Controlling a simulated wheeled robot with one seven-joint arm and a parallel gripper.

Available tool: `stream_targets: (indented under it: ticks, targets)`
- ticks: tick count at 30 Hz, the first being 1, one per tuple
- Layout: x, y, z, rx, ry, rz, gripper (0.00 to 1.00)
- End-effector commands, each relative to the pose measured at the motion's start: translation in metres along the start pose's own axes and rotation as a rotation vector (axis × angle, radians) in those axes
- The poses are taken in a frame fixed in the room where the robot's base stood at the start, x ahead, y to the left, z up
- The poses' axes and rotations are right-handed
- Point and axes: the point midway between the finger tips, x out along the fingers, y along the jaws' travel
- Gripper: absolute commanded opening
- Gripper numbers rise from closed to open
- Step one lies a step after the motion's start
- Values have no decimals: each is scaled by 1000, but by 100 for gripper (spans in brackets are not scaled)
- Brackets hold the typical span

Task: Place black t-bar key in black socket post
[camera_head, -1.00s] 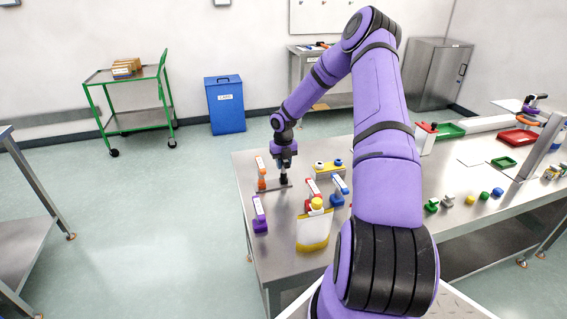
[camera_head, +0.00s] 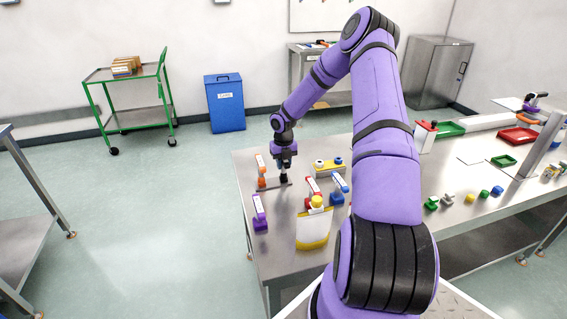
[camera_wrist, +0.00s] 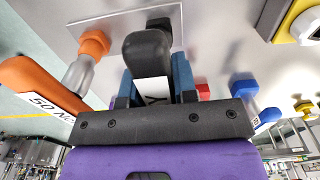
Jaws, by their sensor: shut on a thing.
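My gripper (camera_head: 284,164) is at the far left part of the steel table, pointing down. In the wrist view its blue fingers (camera_wrist: 154,88) are shut on the black t-bar key (camera_wrist: 147,48), whose white label shows between them. The black socket post (camera_wrist: 159,23) shows just beyond the key's rounded black end, on a thin plate. The key hides much of the post, so I cannot tell whether it is seated. In the head view the black parts (camera_head: 284,178) sit directly below my gripper.
An orange key and post (camera_head: 262,172) stand close to the left on the same plate; they also show in the wrist view (camera_wrist: 92,46). A yellow block (camera_head: 329,167), a purple fixture (camera_head: 260,217), red and blue keys, and a yellow-white bin (camera_head: 313,232) are nearby.

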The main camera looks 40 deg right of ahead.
Motion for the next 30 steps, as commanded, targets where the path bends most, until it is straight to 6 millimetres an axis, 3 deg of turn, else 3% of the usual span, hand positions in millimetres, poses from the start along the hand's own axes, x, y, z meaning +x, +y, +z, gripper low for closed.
stream_targets:
  ticks: [3,4,7,19,30]
  targets:
    - [0,0,0,0,0,0,0]
    - [0,0,0,0,0,0,34]
    - [0,0,0,0,0,0,56]
    - [-8,0,0,0,0,0,56]
    - [-72,0,1,1,-3,-1,56]
